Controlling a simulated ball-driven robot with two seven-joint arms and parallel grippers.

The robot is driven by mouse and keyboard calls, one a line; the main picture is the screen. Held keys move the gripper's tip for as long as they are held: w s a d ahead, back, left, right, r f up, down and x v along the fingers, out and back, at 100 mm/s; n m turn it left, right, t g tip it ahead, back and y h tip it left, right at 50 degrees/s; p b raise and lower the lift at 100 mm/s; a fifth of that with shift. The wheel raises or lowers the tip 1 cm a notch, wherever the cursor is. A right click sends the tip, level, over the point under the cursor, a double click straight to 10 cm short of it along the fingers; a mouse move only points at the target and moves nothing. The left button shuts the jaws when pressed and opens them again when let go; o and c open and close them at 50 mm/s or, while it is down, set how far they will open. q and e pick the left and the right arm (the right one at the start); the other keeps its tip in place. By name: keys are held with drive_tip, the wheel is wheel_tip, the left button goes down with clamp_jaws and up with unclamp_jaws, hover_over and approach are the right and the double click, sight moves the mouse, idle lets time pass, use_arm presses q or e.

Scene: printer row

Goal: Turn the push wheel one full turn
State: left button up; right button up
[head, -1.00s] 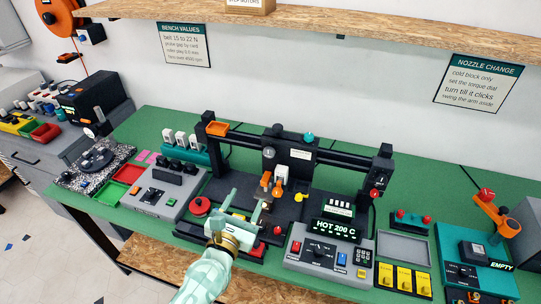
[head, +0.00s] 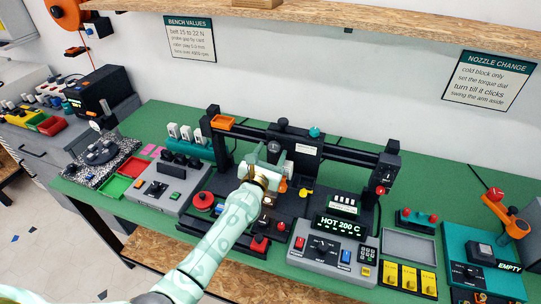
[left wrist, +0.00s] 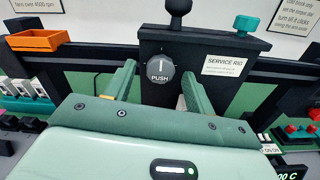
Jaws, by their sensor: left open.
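The push wheel (left wrist: 160,77) is a round dark grey knob with a white mark and the word PUSH, on the front of the black carriage plate. In the head view the wheel (head: 273,147) is just beyond my left gripper (head: 266,160). In the left wrist view my left gripper (left wrist: 158,68) is open, with one green finger on each side of the wheel. The wheel shows between the fingers; I cannot tell whether they touch it. My right gripper is not in view.
The black gantry rail (head: 345,143) runs across behind the wheel. A SERVICE RIG label (left wrist: 222,66) is right of it. An orange tray (head: 223,122) sits on the left post. The control box (head: 332,254) reading HOT 200 C stands at front right.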

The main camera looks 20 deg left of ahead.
use_arm(q)
drive_tip(key=shift+c, duration=0.3)
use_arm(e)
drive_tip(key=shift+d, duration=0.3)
use_arm(q)
drive_tip(key=c, duration=0.9)
drive_tip(key=shift+m, duration=0.4)
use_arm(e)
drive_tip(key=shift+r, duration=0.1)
use_arm(q)
drive_tip(key=m+p, duration=0.1)
drive_tip(key=m, duration=0.2)
drive_tip(key=shift+m, duration=0.4)
drive_tip(key=m+p, duration=0.1)
drive_tip(key=m, duration=0.4)
drive_tip(key=shift+p, duration=0.4)
drive_tip(key=m+p, duration=0.2)
drive_tip(key=m, duration=0.5)
drive_tip(key=shift+m, duration=0.3)
drive_tip(key=m, duration=0.3)
drive_tip(key=shift+m+p, duration=0.3)
drive_tip(key=shift+p, duration=0.1)
drive_tip(key=shift+f+m+p, duration=0.1)
drive_tip(key=shift+m+p, duration=0.2)
drive_tip(key=shift+m, duration=1.3)
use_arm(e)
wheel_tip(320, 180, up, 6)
